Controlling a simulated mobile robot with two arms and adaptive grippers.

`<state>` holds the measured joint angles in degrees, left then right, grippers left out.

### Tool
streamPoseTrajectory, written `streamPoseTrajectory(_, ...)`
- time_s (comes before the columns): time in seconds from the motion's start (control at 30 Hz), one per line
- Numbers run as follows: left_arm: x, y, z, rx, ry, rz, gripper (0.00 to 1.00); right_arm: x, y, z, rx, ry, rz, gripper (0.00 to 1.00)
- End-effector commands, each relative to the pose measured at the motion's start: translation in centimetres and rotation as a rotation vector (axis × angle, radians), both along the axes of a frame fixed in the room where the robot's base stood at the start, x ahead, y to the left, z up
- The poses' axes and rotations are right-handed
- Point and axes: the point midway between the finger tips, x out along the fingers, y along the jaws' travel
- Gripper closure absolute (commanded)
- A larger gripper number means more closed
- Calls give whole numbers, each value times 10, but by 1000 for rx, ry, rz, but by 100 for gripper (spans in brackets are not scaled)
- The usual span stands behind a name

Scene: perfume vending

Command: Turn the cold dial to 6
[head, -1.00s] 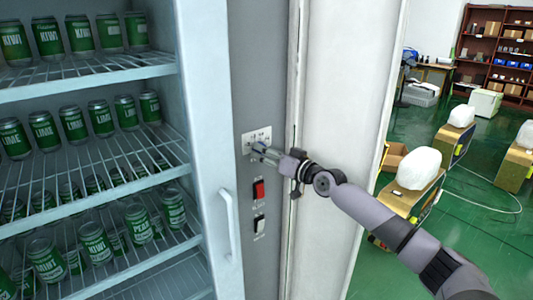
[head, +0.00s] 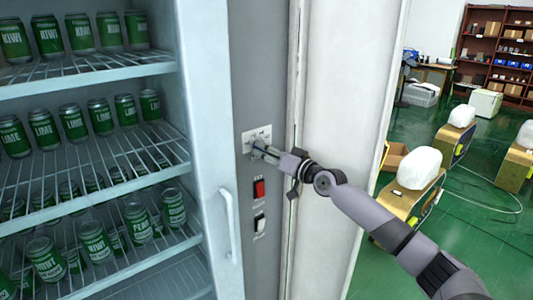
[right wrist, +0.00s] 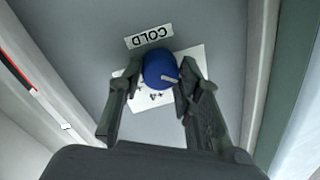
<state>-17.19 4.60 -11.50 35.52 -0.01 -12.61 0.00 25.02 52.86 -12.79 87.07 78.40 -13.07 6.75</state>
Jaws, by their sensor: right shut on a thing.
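The cold dial is a round blue knob (right wrist: 159,69) with a light pointer mark, on a white number plate (right wrist: 189,62). A label reading COLD (right wrist: 149,36) sits beside the plate and appears upside down in the right wrist view. My right gripper (right wrist: 158,76) has a finger on each side of the knob and is shut on it. In the head view my right gripper (head: 260,150) reaches the white plate (head: 257,138) on the grey panel and hides most of the dial. The plate's numbers are too small to read surely. My left gripper is not in view.
To the left a white door handle (head: 229,224) stands out beside shelves of green cans (head: 72,123).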

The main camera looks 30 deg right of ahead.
Motion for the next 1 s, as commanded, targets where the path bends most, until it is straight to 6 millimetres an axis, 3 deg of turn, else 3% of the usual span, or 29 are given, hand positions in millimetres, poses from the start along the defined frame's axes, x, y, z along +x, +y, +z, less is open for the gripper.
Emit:
streamPoseTrajectory(0.5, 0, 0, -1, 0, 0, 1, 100, 0, 0, -1, 393, 30, -1, 96)
streamPoseTrajectory(1.0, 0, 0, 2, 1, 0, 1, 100, 0, 1, -2, 543, 43, -1, 96)
